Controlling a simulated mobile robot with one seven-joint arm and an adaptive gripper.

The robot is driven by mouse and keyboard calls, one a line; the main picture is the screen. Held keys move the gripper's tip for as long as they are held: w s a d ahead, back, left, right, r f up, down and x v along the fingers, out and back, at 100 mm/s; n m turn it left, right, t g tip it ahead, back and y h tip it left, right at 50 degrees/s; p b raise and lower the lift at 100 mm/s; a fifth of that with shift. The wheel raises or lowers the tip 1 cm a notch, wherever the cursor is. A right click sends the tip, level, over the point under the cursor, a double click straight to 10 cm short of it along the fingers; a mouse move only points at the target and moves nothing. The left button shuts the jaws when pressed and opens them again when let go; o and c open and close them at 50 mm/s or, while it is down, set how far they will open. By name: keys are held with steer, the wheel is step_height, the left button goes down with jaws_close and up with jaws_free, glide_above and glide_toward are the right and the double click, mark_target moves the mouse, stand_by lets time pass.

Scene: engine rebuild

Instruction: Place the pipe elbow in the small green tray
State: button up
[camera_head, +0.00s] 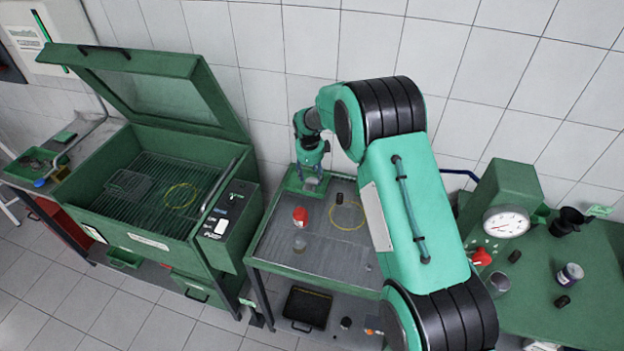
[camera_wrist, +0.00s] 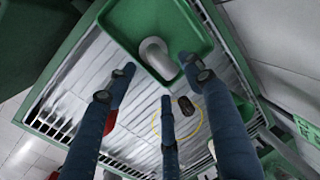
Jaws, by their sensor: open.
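The pale grey pipe elbow (camera_wrist: 154,54) lies in the small green tray (camera_wrist: 118,33) in the wrist view, near the tray's closest side. The tray also shows in the head view (camera_head: 288,184), at the back left corner of the metal worktable. My gripper (camera_wrist: 158,66) is open, with its dark blue fingers spread around the elbow's near end. I cannot tell whether any finger touches it. In the head view my gripper (camera_head: 313,172) points down over the tray and partly hides the tray and the elbow.
An open green washing cabinet (camera_head: 150,222) stands at left. A green bench with a dial gauge (camera_head: 507,222) stands at right.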

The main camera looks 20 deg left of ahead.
step_height(320, 180, up, 8)
steer(key=s, duration=0.1)
steer(key=shift+s, duration=0.2)
stand_by(0.9)
steer(key=s+d+r+n, duration=0.2)
steer(key=d+r, duration=0.5)
steer(key=r, duration=0.2)
steer(key=s+d+r+n, duration=0.2)
steer(key=d+r, duration=0.5)
steer(key=r, duration=0.2)
steer(key=s+d+r+n+t, duration=0.2)
steer(key=s+d+r+n, duration=0.2)
steer(key=s+d+r, duration=0.9)
steer(key=s+d+r+n, duration=0.2)
steer(key=s+d, duration=0.4)
steer(key=s, duration=0.1)
steer(key=s+d+r+n, duration=0.3)
steer(key=s+d, duration=0.4)
steer(key=s+d+f+n, duration=0.1)
steer(key=s+d+n, duration=0.1)
steer(key=s, duration=0.6)
steer(key=s+d+f+n+t, duration=0.1)
steer(key=s+d+f+n, duration=0.1)
steer(key=s, duration=0.7)
steer(key=shift+d+f+n+t, duration=0.3)
steer(key=shift+d+n, duration=0.2)
steer(key=shift+d, duration=0.55)
